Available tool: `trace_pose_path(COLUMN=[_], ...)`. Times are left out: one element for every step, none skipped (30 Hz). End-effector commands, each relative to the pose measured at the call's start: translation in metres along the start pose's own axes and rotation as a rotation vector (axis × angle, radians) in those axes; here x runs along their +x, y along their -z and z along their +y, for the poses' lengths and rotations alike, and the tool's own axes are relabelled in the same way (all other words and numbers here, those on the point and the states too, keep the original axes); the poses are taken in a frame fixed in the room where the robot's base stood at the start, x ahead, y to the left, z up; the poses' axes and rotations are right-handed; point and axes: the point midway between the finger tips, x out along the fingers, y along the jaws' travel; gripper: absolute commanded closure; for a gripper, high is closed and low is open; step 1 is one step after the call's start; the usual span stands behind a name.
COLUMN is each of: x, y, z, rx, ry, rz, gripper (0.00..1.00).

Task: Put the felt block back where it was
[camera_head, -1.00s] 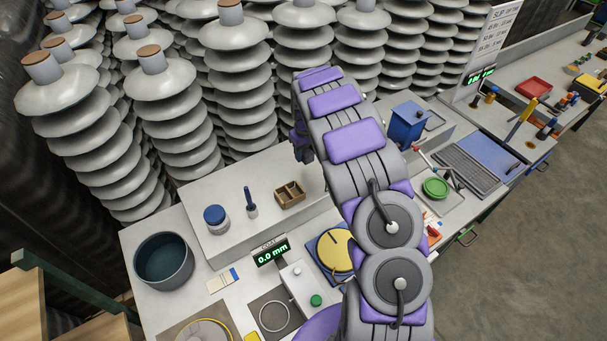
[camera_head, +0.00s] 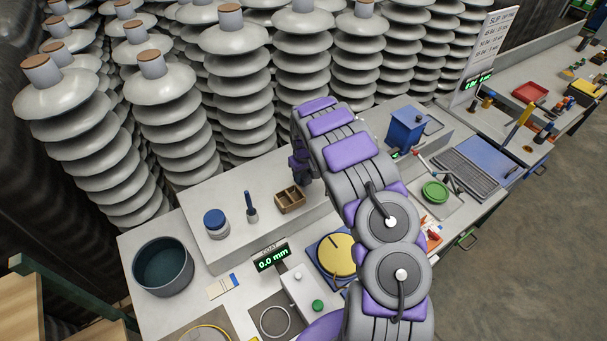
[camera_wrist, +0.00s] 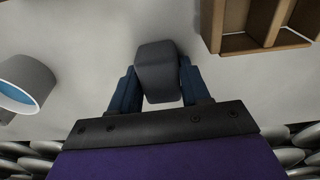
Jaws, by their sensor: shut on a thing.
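The felt block (camera_wrist: 158,70) is a dark grey block with rounded edges. In the wrist view it sits between the two blue fingers of my gripper (camera_wrist: 160,88), which are shut on it. A pale bench surface lies beyond it; I cannot tell whether the block touches that surface. In the head view my gripper (camera_head: 301,162) is small and dark, just above and behind the small wooden box. The block cannot be made out there.
The small divided wooden box (camera_head: 290,200) stands close to my gripper, and also shows in the wrist view (camera_wrist: 262,22). Insulator stacks (camera_head: 240,85) rise behind the raised shelf (camera_head: 205,187).

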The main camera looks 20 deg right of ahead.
Motion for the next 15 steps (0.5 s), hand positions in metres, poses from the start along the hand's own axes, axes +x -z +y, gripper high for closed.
trace_pose_path(x=[0.0008, 0.0006, 0.0006, 0.0006, 0.0005, 0.0006, 0.0005, 0.0005, 0.0004, 0.0004, 0.0003, 0.0003, 0.0003, 0.0002, 0.0], y=[-0.0005, -0.0004, -0.0005, -0.0005, -0.0005, -0.0006, -0.0007, -0.0006, -0.0006, -0.0006, -0.0005, -0.0004, -0.0004, -0.0004, -0.0004], z=[0.0009, 0.0011, 0.0012, 0.0012, 0.0015, 0.0018, 0.0019, 0.0019, 0.0018, 0.0015, 0.0013, 0.0012, 0.0011, 0.0011, 0.001], rx=[0.001, 0.001, 0.001, 0.001, 0.001, 0.001, 0.002, 0.001, 0.001, 0.001, 0.001, 0.001, 0.001, 0.001, 0.001], ry=[0.001, 0.001, 0.001, 0.001, 0.002, 0.002, 0.002, 0.002, 0.002, 0.001, 0.001, 0.001, 0.001, 0.001, 0.001], rz=[0.0, 0.0, 0.0, 0.0, 0.0, 0.0, 0.0, 0.0, 0.0, 0.0, 0.0, 0.0, 0.0, 0.0, 0.0], gripper=[0.51, 0.48, 0.44, 0.41, 0.38, 0.34, 0.32, 0.29, 0.28, 0.28, 0.28, 0.28, 0.28, 0.28, 0.28])
